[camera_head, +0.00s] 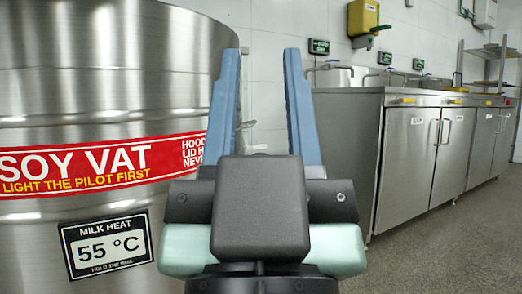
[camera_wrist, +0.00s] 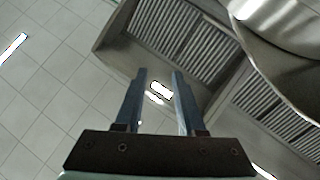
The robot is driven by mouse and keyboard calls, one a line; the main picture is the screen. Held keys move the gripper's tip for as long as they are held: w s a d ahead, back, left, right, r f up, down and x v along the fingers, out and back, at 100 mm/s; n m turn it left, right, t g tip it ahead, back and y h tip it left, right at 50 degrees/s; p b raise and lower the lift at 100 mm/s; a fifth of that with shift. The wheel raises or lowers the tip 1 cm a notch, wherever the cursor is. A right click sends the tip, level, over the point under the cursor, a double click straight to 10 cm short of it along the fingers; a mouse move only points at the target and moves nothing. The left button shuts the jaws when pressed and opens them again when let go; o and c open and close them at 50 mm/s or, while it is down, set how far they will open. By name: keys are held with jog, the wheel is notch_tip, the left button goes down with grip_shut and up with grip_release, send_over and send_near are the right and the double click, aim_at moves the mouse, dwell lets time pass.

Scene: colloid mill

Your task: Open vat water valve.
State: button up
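A large steel soy vat (camera_head: 110,60) with a red label band fills the left of the head view. My gripper (camera_head: 265,55) is raised in front of the camera, with its two blue fingers apart and nothing between them. In the wrist view my gripper (camera_wrist: 158,75) is also open and points up toward the ceiling. A small pale fitting (camera_head: 244,126) shows between the fingers by the wall, too small to identify. I cannot make out the vat water valve. My gripper hides part of the vat's right side.
Steel cabinets with a counter (camera_head: 420,150) run along the right wall. A yellow dispenser (camera_head: 363,18) hangs above them. A wire shelf (camera_head: 490,52) stands farther back. The grey floor (camera_head: 450,245) at right is clear. The wrist view shows a ceiling hood (camera_wrist: 180,40) with slatted panels.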

jog(key=shift+r, duration=0.25)
jog(key=shift+c, duration=1.1)
notch_tip(320, 180, up, 32)
jog(key=p, duration=3.2)
grip_shut()
jog(key=shift+f, duration=0.2)
jog(key=shift+w, duration=0.1)
